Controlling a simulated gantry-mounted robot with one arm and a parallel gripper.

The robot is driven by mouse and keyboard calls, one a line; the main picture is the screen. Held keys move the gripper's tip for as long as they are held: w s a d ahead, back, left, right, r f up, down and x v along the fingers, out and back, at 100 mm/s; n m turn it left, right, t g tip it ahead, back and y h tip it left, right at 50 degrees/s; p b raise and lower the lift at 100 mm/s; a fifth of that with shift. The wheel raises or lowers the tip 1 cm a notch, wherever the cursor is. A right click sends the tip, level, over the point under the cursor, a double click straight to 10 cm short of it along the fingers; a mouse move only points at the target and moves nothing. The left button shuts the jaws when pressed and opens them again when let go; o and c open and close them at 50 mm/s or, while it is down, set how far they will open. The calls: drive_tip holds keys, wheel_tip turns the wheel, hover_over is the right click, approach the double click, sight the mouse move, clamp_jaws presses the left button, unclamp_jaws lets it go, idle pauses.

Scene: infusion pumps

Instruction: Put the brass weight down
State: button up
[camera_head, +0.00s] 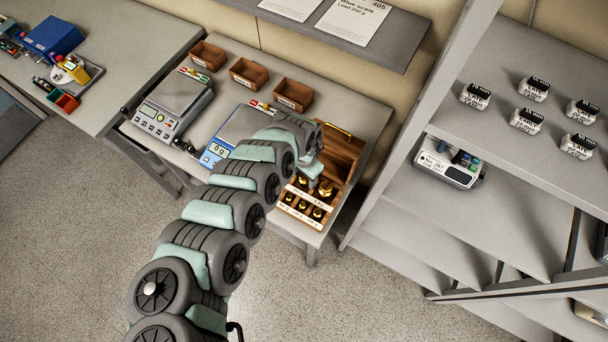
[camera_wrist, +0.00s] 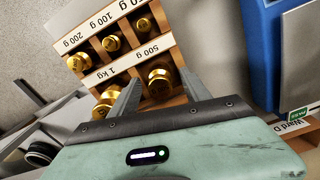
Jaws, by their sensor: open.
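A wooden weight box (camera_head: 343,148) with labelled compartments holds several brass weights. In the wrist view one large brass weight (camera_wrist: 160,84) stands in the compartment behind the 500 g label, between and beyond my fingertips. Another large brass weight (camera_wrist: 104,101) stands behind the 1 kg label, partly hidden by my left finger. Smaller brass weights (camera_wrist: 112,43) sit in the row with the 100 g and 200 g labels. My gripper (camera_wrist: 158,87) is open above the box, and nothing is clamped in it. In the head view my arm hides most of the gripper.
A blue scale (camera_head: 215,151) stands left of the box, partly behind my arm. A grey scale (camera_head: 172,105) is farther left. Three brown bins (camera_head: 249,73) line the back of the table.

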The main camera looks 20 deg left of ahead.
wheel_tip(320, 180, up, 10)
drive_tip(key=p, duration=0.3)
drive_tip(key=shift+w+r, duration=0.1)
drive_tip(key=shift+r, duration=0.05)
drive_tip(key=shift+r+p, duration=0.85)
drive_tip(key=shift+r, duration=0.15)
idle(0.5)
